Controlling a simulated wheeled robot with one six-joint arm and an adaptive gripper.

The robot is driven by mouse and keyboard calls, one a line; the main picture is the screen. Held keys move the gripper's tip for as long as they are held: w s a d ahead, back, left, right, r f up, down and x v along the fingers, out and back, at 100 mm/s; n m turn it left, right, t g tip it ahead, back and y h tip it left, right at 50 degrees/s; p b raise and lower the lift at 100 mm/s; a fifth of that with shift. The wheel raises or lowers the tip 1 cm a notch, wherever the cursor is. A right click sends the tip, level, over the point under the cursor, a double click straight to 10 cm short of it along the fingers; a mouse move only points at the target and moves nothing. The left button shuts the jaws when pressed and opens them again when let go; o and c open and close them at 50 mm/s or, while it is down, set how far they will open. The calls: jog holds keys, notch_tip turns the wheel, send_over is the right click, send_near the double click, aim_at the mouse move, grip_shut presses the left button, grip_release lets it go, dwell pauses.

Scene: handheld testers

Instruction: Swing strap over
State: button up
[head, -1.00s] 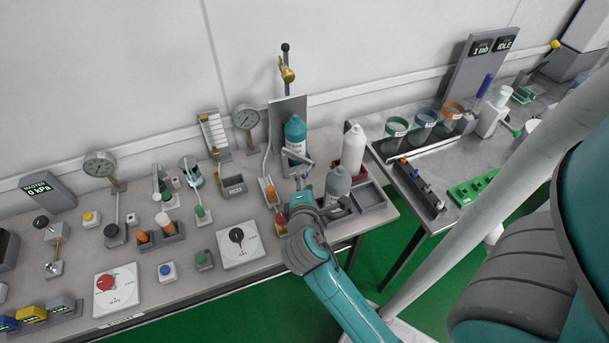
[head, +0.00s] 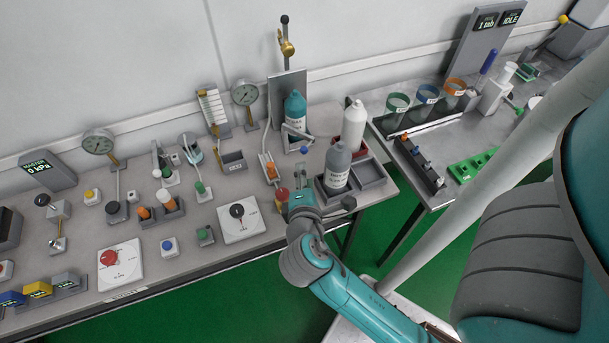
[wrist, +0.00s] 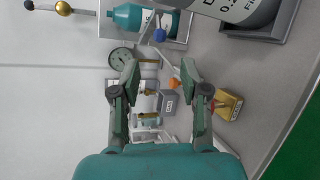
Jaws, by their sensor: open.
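A teal bottle (head: 295,108) stands upright against a grey back plate on the left bench. A pale strap (head: 297,131) with a blue knob (head: 304,150) lies at its front; I cannot tell whether it fully crosses the bottle. In the wrist view, the teal bottle (wrist: 128,17) is at the top, with the blue knob (wrist: 159,35) just beyond my fingers. My gripper (head: 301,180) is in front of the bottle, near the bench's front edge. In the wrist view, my gripper (wrist: 160,78) is open with fingers apart, touching neither strap nor knob.
A grey bottle (head: 338,166) stands in a tray just right of my gripper, with a white bottle (head: 353,126) behind. An orange-knobbed fixture (head: 270,170) is to the left. A dial panel (head: 241,221) lies front left. Several gauges and switches fill the bench.

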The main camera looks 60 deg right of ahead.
jog(key=shift+w+f, duration=0.1)
jog(key=shift+w, duration=0.05)
jog(key=c, duration=0.4)
jog(key=w+m+g, duration=0.1)
jog(key=w+m+g+h, duration=0.1)
jog(key=w+m, duration=0.1)
jog(key=w+a+m+g, duration=0.1)
jog(key=w+m, duration=0.1)
jog(key=shift+w+a+f+h, duration=0.1)
jog(key=shift+w+f+h, duration=0.1)
jog(key=shift+f+h, duration=0.2)
grip_shut()
jog(key=w+a+r+m+g+h, duration=0.1)
jog(key=w+a+r+m+g, duration=0.1)
jog(key=w+a+m+g, duration=0.35)
jog(key=s+d+f+m+t, duration=0.1)
jog(key=s+d+f+m, duration=0.1)
jog(key=d, duration=1)
jog(key=shift+s+d+f, duration=0.25)
jog(key=shift+s+f, duration=0.3)
jog(key=shift+f, duration=0.1)
jog(key=shift+s, duration=0.1)
